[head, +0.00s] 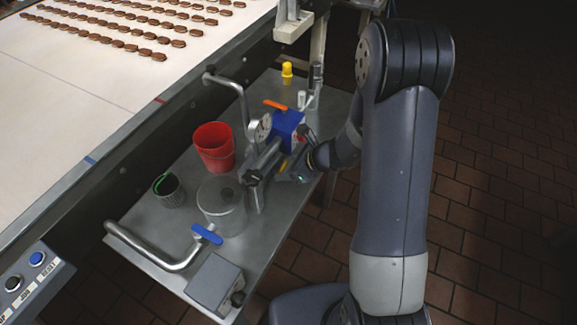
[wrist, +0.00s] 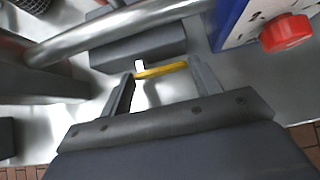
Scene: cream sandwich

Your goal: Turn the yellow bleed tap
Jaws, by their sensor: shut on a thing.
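The yellow bleed tap (wrist: 160,70) shows in the wrist view as a thin yellow bar with a small white piece at its left end. It spans the gap between the two fingertips of my gripper (wrist: 162,75), which is shut on it. In the head view my gripper (head: 288,171) is at the right side of the pump assembly, below the blue block (head: 289,122). Only a small bit of yellow (head: 284,163) shows there, and the fingers are partly hidden.
A red bucket (head: 214,147), a clear container (head: 222,201) and a dark cup (head: 168,190) stand on the metal table (head: 160,238). A blue-handled valve (head: 207,234) and an orange lever (head: 275,105) are near. A red knob (wrist: 286,33) and a metal pipe (wrist: 120,25) lie close to the gripper.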

